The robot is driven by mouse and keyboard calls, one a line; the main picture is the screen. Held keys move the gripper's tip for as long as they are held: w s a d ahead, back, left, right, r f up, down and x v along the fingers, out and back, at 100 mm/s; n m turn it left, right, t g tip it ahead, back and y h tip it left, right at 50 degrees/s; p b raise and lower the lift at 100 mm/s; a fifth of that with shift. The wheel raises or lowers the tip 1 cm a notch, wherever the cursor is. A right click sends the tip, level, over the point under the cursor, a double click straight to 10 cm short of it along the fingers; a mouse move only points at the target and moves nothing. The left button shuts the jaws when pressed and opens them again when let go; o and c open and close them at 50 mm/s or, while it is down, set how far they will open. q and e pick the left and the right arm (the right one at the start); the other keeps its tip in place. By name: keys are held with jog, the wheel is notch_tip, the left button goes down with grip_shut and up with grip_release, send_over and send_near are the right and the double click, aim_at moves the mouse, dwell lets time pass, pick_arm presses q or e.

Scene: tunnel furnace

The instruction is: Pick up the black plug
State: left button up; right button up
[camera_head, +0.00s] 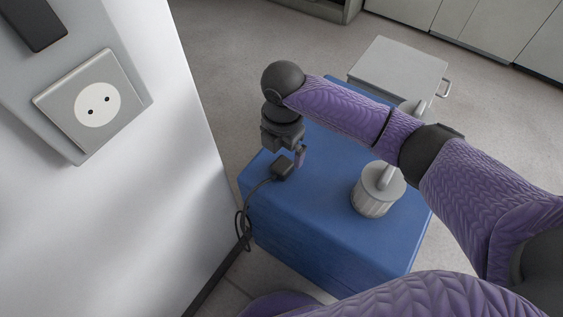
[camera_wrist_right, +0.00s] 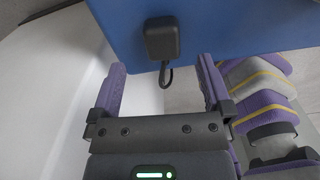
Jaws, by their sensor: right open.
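The black plug (camera_head: 283,168) lies near the left edge of the blue box top, its black cable hanging down over the side. In the right wrist view the plug (camera_wrist_right: 161,38) sits beyond my fingertips, roughly centred between them. My right gripper (camera_head: 288,153) is just above and beside the plug, pointing down. In the wrist view its purple fingers (camera_wrist_right: 162,68) are apart with nothing between them but a loop of cable farther off. I cannot tell whether a finger touches the plug. My left gripper is not in view.
The blue box (camera_head: 320,225) carries a grey cylindrical canister (camera_head: 376,192) to the right of the plug. A white wall panel with a socket (camera_head: 97,102) stands at left. A grey cart-like top (camera_head: 398,68) is behind.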

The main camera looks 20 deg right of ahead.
aim_at(283, 164)
jog(key=f+b, duration=0.1)
jog(key=f, duration=0.1)
jog(key=f+b, duration=0.2)
jog(key=f, duration=0.1)
jog(key=shift+s+f, duration=0.25)
jog(key=shift+f, duration=0.25)
jog(key=shift+r, duration=0.25)
jog(key=shift+c, duration=1.3)
jog(key=c, duration=1)
grip_shut()
